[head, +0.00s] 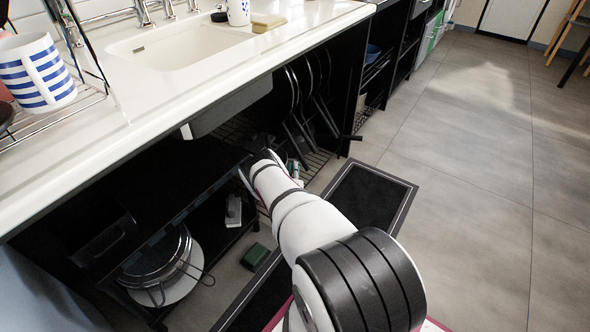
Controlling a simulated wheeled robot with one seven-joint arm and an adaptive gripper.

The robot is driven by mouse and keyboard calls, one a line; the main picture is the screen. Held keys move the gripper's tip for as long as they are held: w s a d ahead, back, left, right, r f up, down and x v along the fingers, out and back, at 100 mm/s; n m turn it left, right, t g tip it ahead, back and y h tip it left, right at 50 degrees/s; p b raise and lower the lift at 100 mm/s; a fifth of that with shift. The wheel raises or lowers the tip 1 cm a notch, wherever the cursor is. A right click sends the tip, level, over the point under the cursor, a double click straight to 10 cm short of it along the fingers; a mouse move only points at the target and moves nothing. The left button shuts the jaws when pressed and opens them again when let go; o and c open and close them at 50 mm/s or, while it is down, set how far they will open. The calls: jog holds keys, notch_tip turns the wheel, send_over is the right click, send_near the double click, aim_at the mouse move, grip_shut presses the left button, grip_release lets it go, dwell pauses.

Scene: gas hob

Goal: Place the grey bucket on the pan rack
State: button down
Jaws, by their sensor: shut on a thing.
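My white arm reaches from the lower right into the open cupboard under the sink. My gripper (262,158) is at its far end, foreshortened and mostly hidden by my own wrist. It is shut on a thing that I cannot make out. I cannot pick out the grey bucket with certainty. A dark grey boxy form (230,107) hangs under the counter above my gripper, and it may be the sink's underside. The pan rack (318,160) is a low wire rack just right of my gripper, with several dark pans (307,95) standing on edge above it.
The white counter (110,110) with the sink (185,45) overhangs the cupboard. A black shelf (170,175) is to the left, with pans and lids (160,265) below. Floor to the right is clear.

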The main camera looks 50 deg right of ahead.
jog(key=shift+d+f, duration=0.1)
jog(key=shift+f, duration=0.05)
jog(key=c, duration=2.1)
grip_release()
jog(key=shift+f, duration=0.1)
jog(key=o, duration=0.4)
jog(key=shift+r, duration=0.35)
jog(key=p+v, duration=0.4)
jog(key=v, duration=0.8)
jog(key=shift+f+p, duration=0.1)
jog(key=shift+p, duration=0.3)
